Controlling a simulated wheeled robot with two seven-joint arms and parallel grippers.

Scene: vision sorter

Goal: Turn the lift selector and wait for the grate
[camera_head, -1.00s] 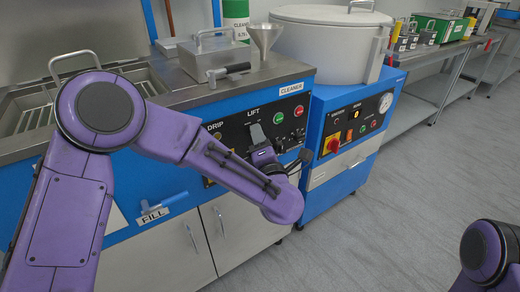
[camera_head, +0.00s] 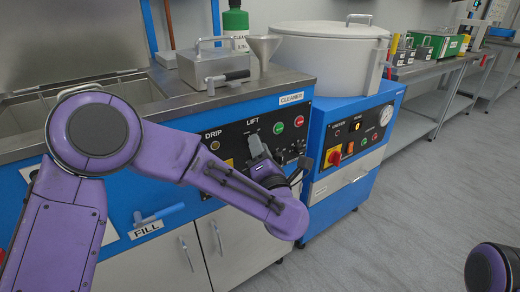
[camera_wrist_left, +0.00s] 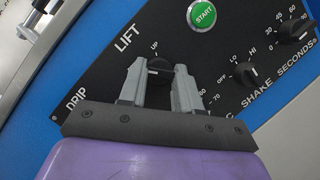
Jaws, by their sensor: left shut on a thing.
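The lift selector is a dark round knob (camera_wrist_left: 159,66) on the black control panel (camera_head: 232,132), just below the UP label; its pointer is hard to read. My left gripper (camera_wrist_left: 158,84) is shut on this knob, one grey finger on each side. In the head view, my left gripper (camera_head: 259,150) is at the panel under the LIFT label. The grate's handle (camera_head: 80,88) shows low in the open tank (camera_head: 75,110), just above my arm; its slats do not show. My right gripper is out of view; only part of the right arm shows at bottom right.
The green START button (camera_wrist_left: 201,14) and the shake knobs (camera_wrist_left: 243,73) are close to my left fingers. A FILL lever (camera_head: 160,214) is on the cabinet front. A round-lidded machine (camera_head: 325,60) stands to the right. The floor at right is clear.

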